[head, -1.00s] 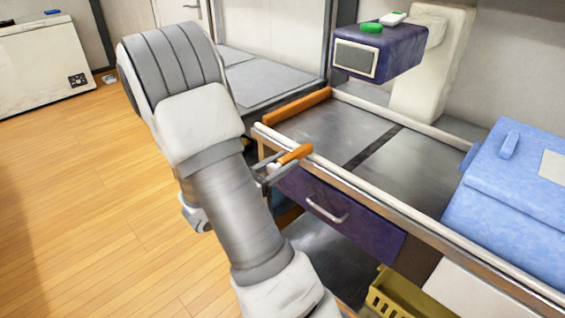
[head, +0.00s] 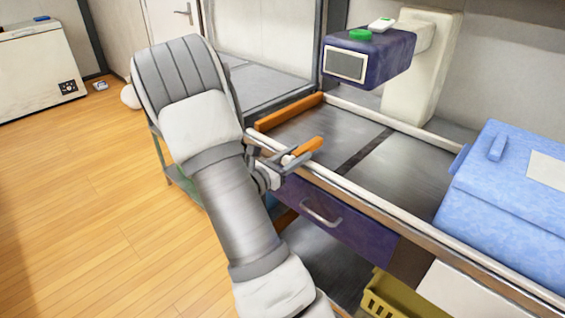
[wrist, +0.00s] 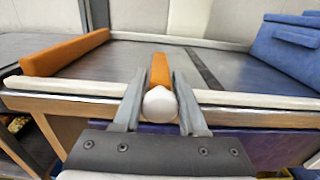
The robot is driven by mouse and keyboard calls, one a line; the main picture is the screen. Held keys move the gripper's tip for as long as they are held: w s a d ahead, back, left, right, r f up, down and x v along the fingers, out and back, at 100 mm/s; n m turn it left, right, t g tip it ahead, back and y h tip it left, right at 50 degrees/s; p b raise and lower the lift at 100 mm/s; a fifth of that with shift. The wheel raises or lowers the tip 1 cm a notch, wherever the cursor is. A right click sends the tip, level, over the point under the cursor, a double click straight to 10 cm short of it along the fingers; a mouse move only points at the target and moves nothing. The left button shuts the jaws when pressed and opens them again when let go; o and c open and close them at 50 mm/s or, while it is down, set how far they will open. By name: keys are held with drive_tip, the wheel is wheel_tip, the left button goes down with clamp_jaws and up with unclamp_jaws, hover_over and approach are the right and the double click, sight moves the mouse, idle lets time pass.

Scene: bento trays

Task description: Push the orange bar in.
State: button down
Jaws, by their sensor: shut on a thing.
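My gripper (wrist: 158,108) is shut on a short orange bar (wrist: 160,70) with a white rounded near end (wrist: 160,103). The bar points away from me, over the front rail and above the grey worktop. In the head view this bar (head: 308,146) sticks out beyond my gripper (head: 290,163) at the front edge of the table. A second, longer orange bar (head: 290,111) runs across the left end of the worktop and also shows in the wrist view (wrist: 65,52). The two bars are apart. I cannot tell whether the held bar touches the worktop.
The worktop (head: 310,133) is bare, with a dark strip (head: 363,150) across it. A pale rail (wrist: 240,98) runs along its front. A purple drawer (head: 345,225) is below. A blue box (head: 510,200) stands at the right, and a purple scanner-like device (head: 385,58) at the back.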

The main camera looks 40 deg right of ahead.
drive_tip(key=shift+d, duration=0.35)
drive_tip(key=shift+c, duration=2.4)
unclamp_jaws()
drive_tip(key=shift+d, duration=0.1)
drive_tip(key=s+a+p, duration=0.1)
drive_tip(key=a+p, duration=0.1)
drive_tip(key=a, duration=1.5)
drive_tip(key=shift+s+a+p, duration=0.15)
drive_tip(key=shift+a+p, duration=0.05)
drive_tip(key=shift+p, duration=0.1)
